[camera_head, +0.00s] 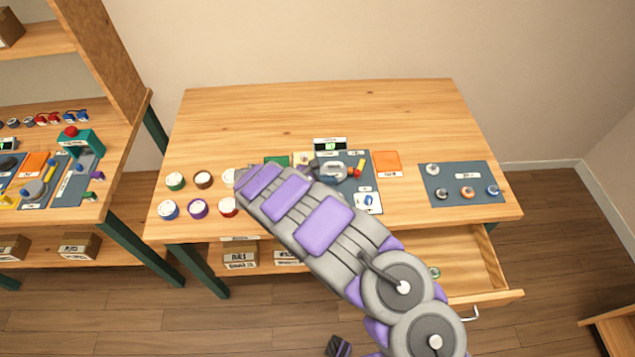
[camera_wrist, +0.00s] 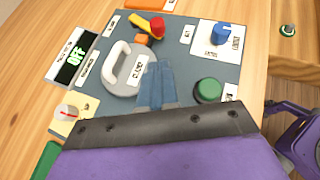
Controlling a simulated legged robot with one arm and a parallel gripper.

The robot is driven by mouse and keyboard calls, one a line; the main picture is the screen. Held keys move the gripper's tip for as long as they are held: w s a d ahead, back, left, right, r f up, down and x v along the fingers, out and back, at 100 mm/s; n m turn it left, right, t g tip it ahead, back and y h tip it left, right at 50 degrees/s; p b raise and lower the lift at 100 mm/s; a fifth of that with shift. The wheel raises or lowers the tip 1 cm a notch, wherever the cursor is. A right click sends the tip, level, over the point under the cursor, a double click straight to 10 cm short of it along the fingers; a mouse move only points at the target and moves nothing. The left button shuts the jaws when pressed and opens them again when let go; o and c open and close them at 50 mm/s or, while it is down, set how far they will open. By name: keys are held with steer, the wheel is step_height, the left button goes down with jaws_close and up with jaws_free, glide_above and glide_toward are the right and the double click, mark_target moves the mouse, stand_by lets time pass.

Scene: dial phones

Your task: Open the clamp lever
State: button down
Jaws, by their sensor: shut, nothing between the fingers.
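In the wrist view, a round grey disc with a pale raised handle (camera_wrist: 118,60) sits on the blue-grey panel (camera_wrist: 185,65). A small label beside it appears to read CLAMP. A red and yellow lever (camera_wrist: 151,27) stands just above it on an orange base. I cannot tell for sure which part is the clamp lever. My gripper (camera_wrist: 156,65) is shut and empty, over the panel just right of the disc and below the red and yellow lever. In the head view, the handle (camera_head: 333,171) and lever (camera_head: 359,169) show, while my arm hides most of the gripper.
A green button (camera_wrist: 208,90) lies right of my fingers, and a blue knob (camera_wrist: 220,34) is at the upper right. Several coloured dials (camera_head: 203,180) stand on the table's left. An open drawer (camera_head: 465,263) juts below.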

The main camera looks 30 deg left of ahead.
mark_target(354, 175)
steer(key=x, duration=0.2)
steer(key=r+b+x, duration=0.1)
steer(key=x, duration=0.2)
steer(key=shift+w+d, duration=0.3)
steer(key=shift+w, duration=0.1)
steer(key=shift+w+d, duration=0.3)
steer(key=shift+w, duration=0.2)
